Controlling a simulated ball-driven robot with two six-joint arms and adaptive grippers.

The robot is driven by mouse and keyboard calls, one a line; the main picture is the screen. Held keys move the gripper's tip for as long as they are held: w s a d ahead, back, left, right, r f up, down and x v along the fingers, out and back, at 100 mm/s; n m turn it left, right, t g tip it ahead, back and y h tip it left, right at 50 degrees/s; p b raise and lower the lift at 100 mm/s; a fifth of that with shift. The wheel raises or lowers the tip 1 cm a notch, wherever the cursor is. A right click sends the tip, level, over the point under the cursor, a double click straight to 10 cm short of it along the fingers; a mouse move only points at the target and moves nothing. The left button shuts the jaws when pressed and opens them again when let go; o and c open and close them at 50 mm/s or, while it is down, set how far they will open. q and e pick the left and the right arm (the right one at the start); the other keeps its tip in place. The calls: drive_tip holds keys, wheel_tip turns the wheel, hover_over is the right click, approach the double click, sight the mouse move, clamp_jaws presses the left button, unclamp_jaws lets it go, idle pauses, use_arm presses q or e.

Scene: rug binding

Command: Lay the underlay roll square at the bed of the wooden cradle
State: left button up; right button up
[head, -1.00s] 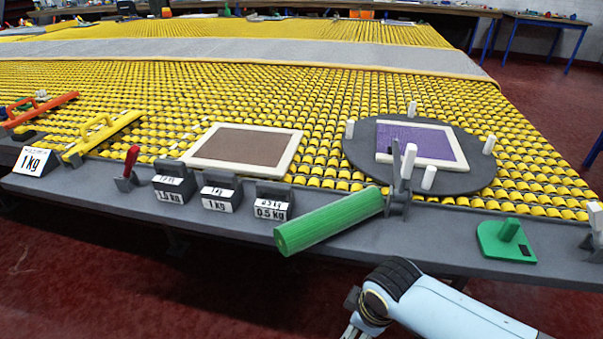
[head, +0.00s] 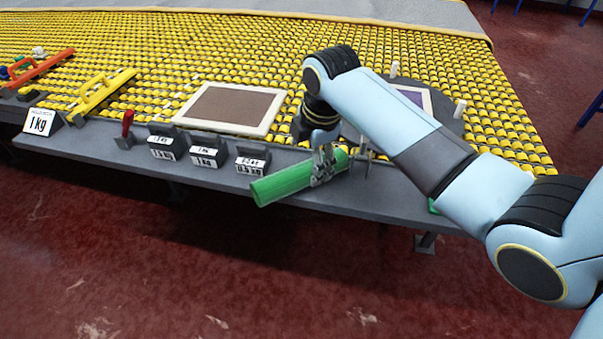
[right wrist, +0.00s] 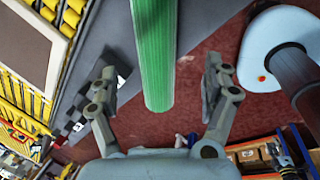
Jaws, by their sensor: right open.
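The green ribbed underlay roll (head: 284,184) lies at a slant along the grey front ledge, its left end sticking out past the ledge edge. My right gripper (head: 343,162) is open at the right part of the roll. In the right wrist view the roll (right wrist: 157,50) runs between the two spread fingers (right wrist: 160,78), with a gap on each side. I cannot tell whether the fingers are down at its height. I cannot make out a wooden cradle in these views. My left gripper is not in view.
Labelled weight blocks (head: 207,156) stand left of the roll. A pale-framed brown panel (head: 231,107) lies behind them on the yellow roller bed (head: 300,38). A dark round disc (head: 450,122) with white pegs is partly behind my right arm. A yellow handle (head: 100,92) is at left.

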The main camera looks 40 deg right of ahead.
sight(303, 169)
drive_tip(key=x, duration=0.7)
drive_tip(key=shift+w+a+f, duration=0.1)
drive_tip(key=shift+w+f, duration=0.1)
drive_tip(key=shift+w, duration=0.15)
drive_tip(key=c, duration=1.5)
